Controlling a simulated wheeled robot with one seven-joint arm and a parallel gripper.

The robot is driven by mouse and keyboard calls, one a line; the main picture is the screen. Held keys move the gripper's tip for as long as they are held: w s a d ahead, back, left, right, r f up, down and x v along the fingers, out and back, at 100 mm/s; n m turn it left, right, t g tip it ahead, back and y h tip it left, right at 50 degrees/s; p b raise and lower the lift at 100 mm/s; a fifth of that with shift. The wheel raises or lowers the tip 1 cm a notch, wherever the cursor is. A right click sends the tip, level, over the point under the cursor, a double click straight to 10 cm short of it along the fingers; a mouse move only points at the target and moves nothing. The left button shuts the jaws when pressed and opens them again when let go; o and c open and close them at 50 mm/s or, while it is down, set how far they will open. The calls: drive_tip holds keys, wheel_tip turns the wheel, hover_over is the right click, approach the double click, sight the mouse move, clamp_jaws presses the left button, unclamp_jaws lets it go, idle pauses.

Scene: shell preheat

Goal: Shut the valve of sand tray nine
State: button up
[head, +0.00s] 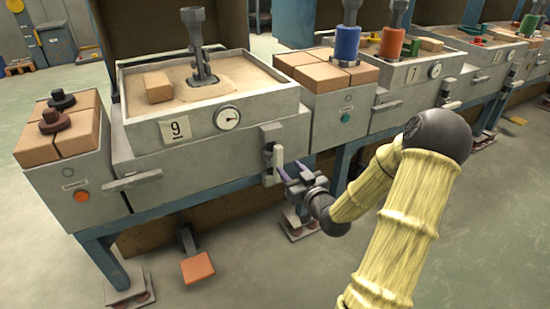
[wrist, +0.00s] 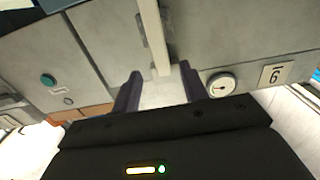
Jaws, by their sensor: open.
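Sand tray nine (head: 205,140) is a grey box of sand with a "9" plate (head: 174,130) and a round gauge (head: 228,118) on its front. Its valve has a pale lever (head: 277,160) at the front's right end, hanging about upright. My gripper (head: 289,170) is open just in front of the lever's lower part. In the wrist view the lever (wrist: 153,38) runs down from the top edge, and its end shows between the two spread fingers of my gripper (wrist: 160,74). I cannot tell whether the fingers touch it.
A grey handle (head: 132,181) juts out on the left front. An orange pedal (head: 197,267) sits low in front. The floor before the bench is open.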

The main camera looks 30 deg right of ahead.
sight(280, 158)
drive_tip(key=w+b, duration=0.3)
drive_tip(key=w, duration=0.5)
drive_tip(key=shift+w+a+f, duration=0.1)
drive_tip(key=shift+w+a, duration=0.05)
drive_tip(key=shift+w, duration=0.8)
drive_tip(key=shift+a, duration=0.1)
clamp_jaws()
